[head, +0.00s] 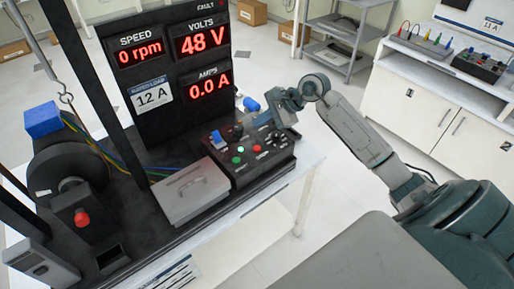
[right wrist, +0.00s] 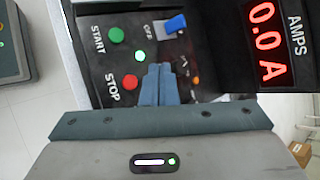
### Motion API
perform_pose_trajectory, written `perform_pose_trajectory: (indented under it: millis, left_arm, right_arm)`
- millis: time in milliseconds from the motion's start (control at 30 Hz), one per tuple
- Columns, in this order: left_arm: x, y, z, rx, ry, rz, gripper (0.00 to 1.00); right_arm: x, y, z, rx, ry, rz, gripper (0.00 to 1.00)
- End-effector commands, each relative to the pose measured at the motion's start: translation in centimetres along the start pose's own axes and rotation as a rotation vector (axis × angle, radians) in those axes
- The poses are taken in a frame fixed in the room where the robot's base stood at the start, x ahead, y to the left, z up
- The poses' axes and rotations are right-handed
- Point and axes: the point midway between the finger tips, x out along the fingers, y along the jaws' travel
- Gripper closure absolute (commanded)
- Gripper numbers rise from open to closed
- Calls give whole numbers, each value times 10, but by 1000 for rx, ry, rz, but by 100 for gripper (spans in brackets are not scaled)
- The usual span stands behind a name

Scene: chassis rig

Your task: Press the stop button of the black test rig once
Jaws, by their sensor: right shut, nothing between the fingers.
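The black test rig (head: 160,90) stands on a white bench, with its sloped control panel (head: 262,165) at the front right. In the right wrist view the red stop button (right wrist: 130,82) sits beside its STOP label, next to the green start button (right wrist: 116,35) and a lit lamp (right wrist: 140,56). The red button also shows in the head view (head: 257,149). My right gripper (right wrist: 160,70) is shut and empty, its fingers over the panel to the right of the stop button. I cannot tell its height above the panel. My left gripper is out of view.
The rig's display (head: 203,40) reads 0 rpm, 48 V and 0.0 A. A blue switch (right wrist: 175,24) sits by the OFF label. A grey lidded box (head: 190,192) lies left of the panel. A separate red knob (head: 82,217) is at the rig's front left.

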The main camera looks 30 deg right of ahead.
Motion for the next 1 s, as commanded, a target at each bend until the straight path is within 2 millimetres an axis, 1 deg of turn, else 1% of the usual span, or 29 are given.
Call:
perform_pose_trajectory:
  millis: [367,400,500,667,1000]
  left_arm:
    - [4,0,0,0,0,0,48]
    - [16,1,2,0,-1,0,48]
    - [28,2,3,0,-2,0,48]
    - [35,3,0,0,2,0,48]
    - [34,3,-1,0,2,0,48]
  right_arm:
    - [36,27,-26,3,-1,2,100]
    - [44,32,-31,1,-1,1,100]
    - [51,37,-37,-1,0,0,100]
    - [55,40,-40,-1,0,0,100]
    - [54,39,-39,0,-1,0,100]
